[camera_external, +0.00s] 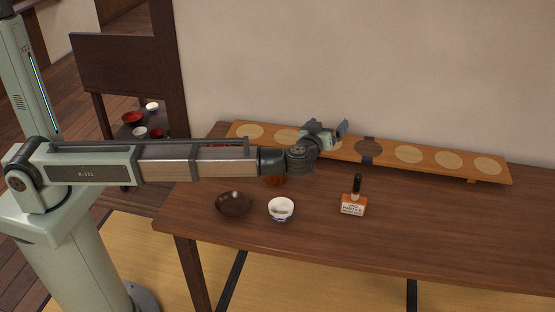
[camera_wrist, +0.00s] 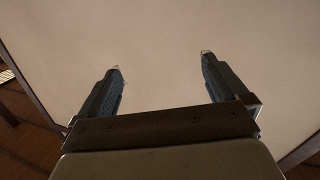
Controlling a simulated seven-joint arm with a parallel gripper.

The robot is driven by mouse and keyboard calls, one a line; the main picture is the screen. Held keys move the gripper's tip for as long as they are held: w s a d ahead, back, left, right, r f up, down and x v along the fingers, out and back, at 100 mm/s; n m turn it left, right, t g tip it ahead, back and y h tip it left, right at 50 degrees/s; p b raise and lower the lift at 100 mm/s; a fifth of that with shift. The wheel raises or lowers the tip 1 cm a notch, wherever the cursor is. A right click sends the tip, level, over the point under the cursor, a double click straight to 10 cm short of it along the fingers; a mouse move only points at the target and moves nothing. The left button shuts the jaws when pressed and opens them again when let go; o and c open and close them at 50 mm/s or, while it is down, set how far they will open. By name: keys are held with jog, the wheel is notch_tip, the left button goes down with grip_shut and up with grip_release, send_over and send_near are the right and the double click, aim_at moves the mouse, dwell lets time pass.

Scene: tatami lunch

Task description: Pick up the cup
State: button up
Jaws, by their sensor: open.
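A small white cup with blue markings (camera_external: 281,209) stands upright near the front of the wooden table, in the external view. It looks bowl-shaped. My gripper (camera_external: 328,126) is raised above the back of the table, near the wall, up and to the right of the cup and well apart from it. In the wrist view my gripper (camera_wrist: 161,62) has its two fingers spread with nothing between them. That view faces the plain wall and does not show the cup.
A dark bowl (camera_external: 233,204) sits left of the cup. A reddish-brown object (camera_external: 275,181) behind it is partly hidden by my arm. A brush with a labelled block (camera_external: 354,204) stands to the right. A long board with round inlays (camera_external: 435,165) runs along the wall. The table's right side is clear.

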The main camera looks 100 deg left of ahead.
jog(key=s+a+n+g+h, duration=0.2)
jog(key=s+a+n+h, duration=0.1)
jog(key=s, duration=0.1)
jog(key=m+g+h, duration=0.3)
jog(key=m+h, duration=0.5)
jog(key=h, duration=0.6)
send_over(281, 206)
jog(key=w+d, duration=0.1)
jog(key=d, duration=0.2)
notch_tip(281, 206, down, 17)
jog(key=shift+r, duration=0.1)
jog(key=shift+s+f, duration=0.15)
jog(key=shift+f, duration=2.45)
jog(key=shift+c, duration=0.5)
jog(key=c, duration=0.8)
